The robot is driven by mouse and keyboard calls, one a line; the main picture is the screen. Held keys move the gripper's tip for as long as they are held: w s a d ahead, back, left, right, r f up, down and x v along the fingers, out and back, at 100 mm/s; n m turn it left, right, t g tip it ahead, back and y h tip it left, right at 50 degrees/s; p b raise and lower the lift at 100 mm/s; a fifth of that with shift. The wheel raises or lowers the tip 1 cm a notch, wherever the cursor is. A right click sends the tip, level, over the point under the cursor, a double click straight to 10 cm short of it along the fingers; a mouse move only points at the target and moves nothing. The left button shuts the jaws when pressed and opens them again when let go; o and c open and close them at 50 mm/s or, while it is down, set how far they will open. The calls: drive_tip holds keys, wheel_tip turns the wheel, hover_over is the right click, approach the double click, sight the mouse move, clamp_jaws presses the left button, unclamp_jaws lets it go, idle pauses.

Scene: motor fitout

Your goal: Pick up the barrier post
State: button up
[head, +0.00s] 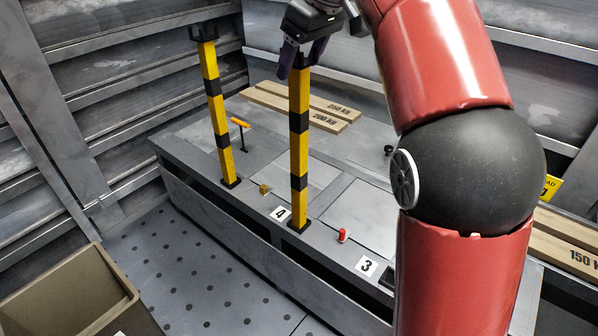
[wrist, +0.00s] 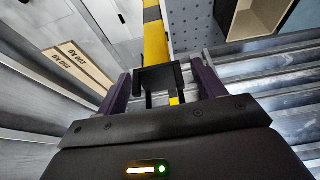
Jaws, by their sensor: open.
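Two yellow-and-black barrier posts stand upright on the grey platform in the head view: the left post (head: 215,110) and the right post (head: 299,150). The left post has a dark forked bracket on its top. My gripper (head: 302,60) is at the top of the right post, pointing down, and hides that top. In the wrist view a post (wrist: 155,42) runs away from the camera, with its dark top bracket (wrist: 158,78) between the two purple fingers of my gripper (wrist: 162,85). The fingers are open, with gaps on both sides of the bracket.
The grey platform (head: 190,150) also carries wooden planks (head: 300,107), an orange-handled tool (head: 241,128), a small red part (head: 343,235) and number plates 4 (head: 281,213) and 3 (head: 367,266). A tan box (head: 70,295) stands at lower left. Ribbed walls close in the back.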

drive_tip(key=shift+x, duration=0.8)
clamp_jaws()
drive_tip(key=shift+r, duration=0.1)
